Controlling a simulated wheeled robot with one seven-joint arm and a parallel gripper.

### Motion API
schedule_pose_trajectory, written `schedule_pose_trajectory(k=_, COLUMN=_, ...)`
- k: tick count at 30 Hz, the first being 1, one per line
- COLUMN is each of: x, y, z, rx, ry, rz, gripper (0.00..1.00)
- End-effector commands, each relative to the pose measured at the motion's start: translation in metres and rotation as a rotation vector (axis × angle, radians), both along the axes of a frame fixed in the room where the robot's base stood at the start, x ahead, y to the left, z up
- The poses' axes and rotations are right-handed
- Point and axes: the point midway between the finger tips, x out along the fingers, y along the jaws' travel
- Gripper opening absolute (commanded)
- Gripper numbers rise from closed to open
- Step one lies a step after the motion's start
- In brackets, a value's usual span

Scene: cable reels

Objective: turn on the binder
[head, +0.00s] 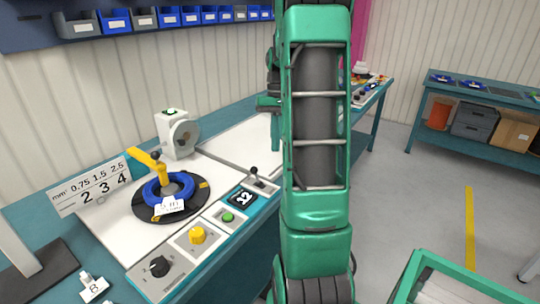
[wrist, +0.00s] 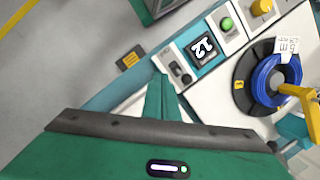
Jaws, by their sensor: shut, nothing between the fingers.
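A white machine with a round grey ring (head: 184,136), which looks like the binder, stands at the back of the bench. A small green-lit button (head: 171,111) is on its top. My gripper (head: 275,132) is shut and empty, right of the machine and apart from it, partly hidden by my arm in the head view. In the wrist view its green fingers (wrist: 163,98) are together, just below a black toggle lever (wrist: 181,72) on the control panel. The lever also shows in the head view (head: 254,172). I cannot tell whether the fingers touch it.
A blue cable coil (head: 153,190) with a yellow arm (head: 150,160) lies on a black turntable. The front panel has a black knob (head: 159,266), a yellow knob (head: 197,235), a green button (head: 228,217) and a display reading 12 (head: 243,197). Blue bins (head: 115,21) hang above.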

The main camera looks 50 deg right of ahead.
Motion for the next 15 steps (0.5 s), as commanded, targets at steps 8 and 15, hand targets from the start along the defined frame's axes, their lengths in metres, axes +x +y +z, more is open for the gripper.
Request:
schedule_pose_trajectory(k=8, x=0.026, y=-0.006, z=0.044, rx=-0.001, ry=-0.002, rz=0.006, gripper=0.0)
schedule_pose_trajectory(k=15, x=0.034, y=-0.008, z=0.059, rx=-0.001, ry=-0.001, rz=0.005, gripper=0.0)
